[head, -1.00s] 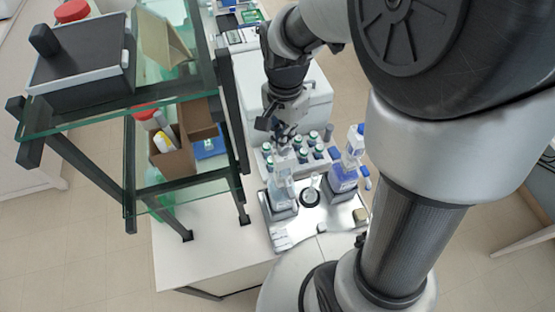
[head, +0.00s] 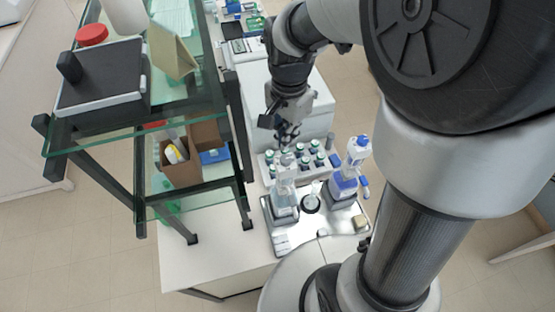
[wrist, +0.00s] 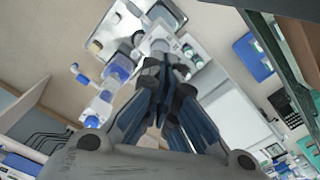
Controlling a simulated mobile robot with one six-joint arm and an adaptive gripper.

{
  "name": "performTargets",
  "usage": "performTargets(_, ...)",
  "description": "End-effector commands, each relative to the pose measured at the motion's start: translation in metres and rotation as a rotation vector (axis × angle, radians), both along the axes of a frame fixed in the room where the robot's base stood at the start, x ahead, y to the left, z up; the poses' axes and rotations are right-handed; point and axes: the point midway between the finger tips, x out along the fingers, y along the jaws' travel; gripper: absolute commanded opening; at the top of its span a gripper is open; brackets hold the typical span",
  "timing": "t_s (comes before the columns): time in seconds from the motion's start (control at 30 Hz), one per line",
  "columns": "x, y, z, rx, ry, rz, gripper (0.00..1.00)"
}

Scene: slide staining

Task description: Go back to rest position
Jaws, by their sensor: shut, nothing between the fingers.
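My gripper (head: 286,134) hangs above the rack of green-capped bottles (head: 312,160) in the head view, with its fingers pointing down. In the wrist view my gripper (wrist: 165,72) has its dark fingers drawn together, with nothing seen between them. It appears apart from the bottles and the rack. A clear bottle (head: 284,196) and a blue-labelled bottle (head: 344,185) stand on the metal tray (head: 287,240) in front of the rack. The blue-labelled bottle also shows in the wrist view (wrist: 118,68).
A glass shelf frame (head: 150,203) stands to the left of my arm, with a cardboard box (head: 178,165) and a dark device (head: 103,80) on it. A white boxy unit (head: 318,115) is behind my gripper. The white bench (head: 215,262) is bare at front left.

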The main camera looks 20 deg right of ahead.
Motion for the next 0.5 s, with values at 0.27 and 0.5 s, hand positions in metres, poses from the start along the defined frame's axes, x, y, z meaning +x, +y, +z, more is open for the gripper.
performTargets(0.27, -0.0002, 0.0, -0.001, 0.0, 0.0, 0.0, 0.0)
performTargets(0.5, -0.0059, 0.0, -0.0074, -0.001, -0.02, 0.044, 0.0)
